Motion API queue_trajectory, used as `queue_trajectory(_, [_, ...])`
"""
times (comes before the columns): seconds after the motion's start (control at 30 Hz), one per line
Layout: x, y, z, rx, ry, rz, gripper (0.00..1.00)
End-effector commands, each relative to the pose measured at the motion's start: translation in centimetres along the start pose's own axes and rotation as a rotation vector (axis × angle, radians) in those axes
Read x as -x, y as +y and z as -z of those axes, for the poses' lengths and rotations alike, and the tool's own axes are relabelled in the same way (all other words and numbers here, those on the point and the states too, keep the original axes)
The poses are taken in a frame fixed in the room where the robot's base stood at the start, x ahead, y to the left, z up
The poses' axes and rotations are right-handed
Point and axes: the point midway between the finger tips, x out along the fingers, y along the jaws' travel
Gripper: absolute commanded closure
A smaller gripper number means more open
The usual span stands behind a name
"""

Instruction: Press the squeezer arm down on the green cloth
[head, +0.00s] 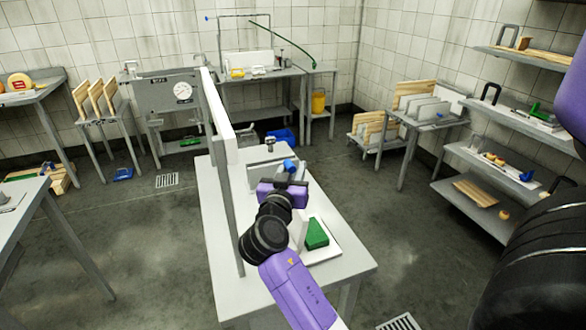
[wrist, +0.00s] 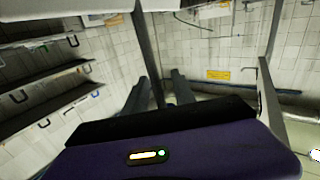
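The green cloth (head: 316,233) lies as a folded wedge on a white board (head: 326,254) on the middle table, beside a white upright piece (head: 299,226) partly covered by my arm. A blue-ended part (head: 290,165) shows just past my gripper (head: 289,181); I cannot tell whether it is the squeezer arm or whether they touch. My gripper is above the table, beyond the cloth. In the wrist view my gripper (wrist: 160,90) has its two dark fingers apart, with wall showing between them. A grey post (wrist: 151,55) stands past the fingertips. Nothing is clearly held.
A tall white panel (head: 222,120) on grey posts runs along the left of the middle table (head: 232,285). Small items stand at the table's far end. Shelves (head: 490,160) stand at right, other tables at left and back. Open floor (head: 150,240) lies left of the table.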

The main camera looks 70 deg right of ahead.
Motion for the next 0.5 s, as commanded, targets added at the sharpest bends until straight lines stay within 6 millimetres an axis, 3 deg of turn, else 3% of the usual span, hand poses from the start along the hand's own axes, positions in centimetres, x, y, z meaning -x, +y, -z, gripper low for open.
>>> queue_trajectory(0.03, [0.02, 0.0, 0.0, 0.0, 0.0, 0.0, 0.78])
queue_trajectory(0.13, [0.03, -0.01, 0.0, 0.0, 0.0, 0.0, 0.98])
queue_trajectory(0.17, [0.03, -0.01, 0.0, 0.0, 0.0, 0.0, 1.0])
queue_trajectory(0.5, [0.06, -0.01, 0.0, 0.001, 0.0, 0.0, 1.0])
